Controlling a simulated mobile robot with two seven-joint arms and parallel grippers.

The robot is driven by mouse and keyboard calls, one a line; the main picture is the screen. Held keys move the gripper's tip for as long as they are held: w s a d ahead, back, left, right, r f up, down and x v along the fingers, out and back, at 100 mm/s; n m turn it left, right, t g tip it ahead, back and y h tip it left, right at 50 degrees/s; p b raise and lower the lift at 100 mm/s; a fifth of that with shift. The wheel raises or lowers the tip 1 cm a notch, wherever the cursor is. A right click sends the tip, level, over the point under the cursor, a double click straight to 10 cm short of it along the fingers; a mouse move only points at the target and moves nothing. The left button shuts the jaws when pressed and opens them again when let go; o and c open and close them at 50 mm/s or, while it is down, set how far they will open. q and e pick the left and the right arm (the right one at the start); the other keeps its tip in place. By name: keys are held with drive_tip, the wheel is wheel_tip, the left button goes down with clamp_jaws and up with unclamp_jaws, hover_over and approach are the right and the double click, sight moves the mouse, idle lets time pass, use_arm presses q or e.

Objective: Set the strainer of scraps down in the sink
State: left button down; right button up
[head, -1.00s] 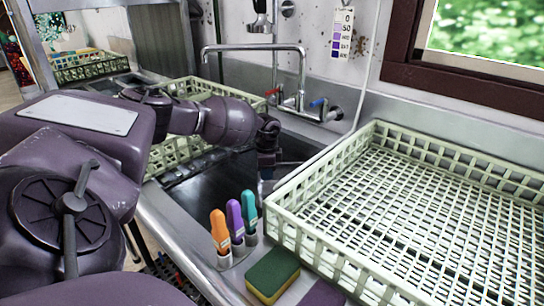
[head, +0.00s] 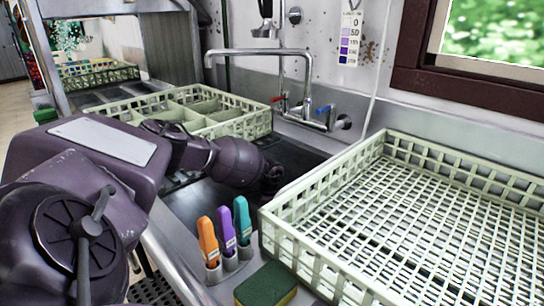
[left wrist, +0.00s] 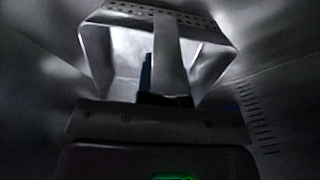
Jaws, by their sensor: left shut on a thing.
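The sink (head: 215,197) is a dark steel basin below the tap, partly covered by my left arm. My left arm reaches down into it, and the gripper's fingers are hidden in the head view. In the left wrist view my left gripper (left wrist: 150,82) is shut on the strainer (left wrist: 170,58), a grey metal piece with a strap-like handle and a row of holes along its far edge. Dim sink walls surround it. The scraps cannot be made out, and I cannot tell whether the strainer touches the sink floor. My right gripper is not in view.
A pale green empty rack (head: 400,215) stands right of the sink, close to my left wrist. A divided rack (head: 205,112) stands behind my forearm. The tap (head: 262,52) arches over the sink. Coloured-handled tools (head: 226,228) and a sponge (head: 264,284) line the front edge.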

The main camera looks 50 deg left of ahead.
use_arm(q)
drive_tip(key=shift+r, duration=0.1)
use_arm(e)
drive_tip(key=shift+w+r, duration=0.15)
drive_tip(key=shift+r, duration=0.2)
use_arm(q)
drive_tip(key=c, duration=1.3)
unclamp_jaws()
drive_tip(key=shift+o, duration=0.2)
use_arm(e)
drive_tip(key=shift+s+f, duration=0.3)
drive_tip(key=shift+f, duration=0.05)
use_arm(q)
wheel_tip(320, 180, up, 5)
drive_tip(key=shift+w+f+p, duration=0.1)
drive_tip(key=shift+f+p, duration=0.05)
drive_tip(key=shift+p, duration=0.65)
wheel_tip(320, 180, up, 7)
drive_tip(key=shift+p, duration=1.05)
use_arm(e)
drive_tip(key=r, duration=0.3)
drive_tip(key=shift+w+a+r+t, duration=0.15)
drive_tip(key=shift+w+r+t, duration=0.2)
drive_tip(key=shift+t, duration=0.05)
use_arm(q)
drive_tip(key=shift+r, duration=0.25)
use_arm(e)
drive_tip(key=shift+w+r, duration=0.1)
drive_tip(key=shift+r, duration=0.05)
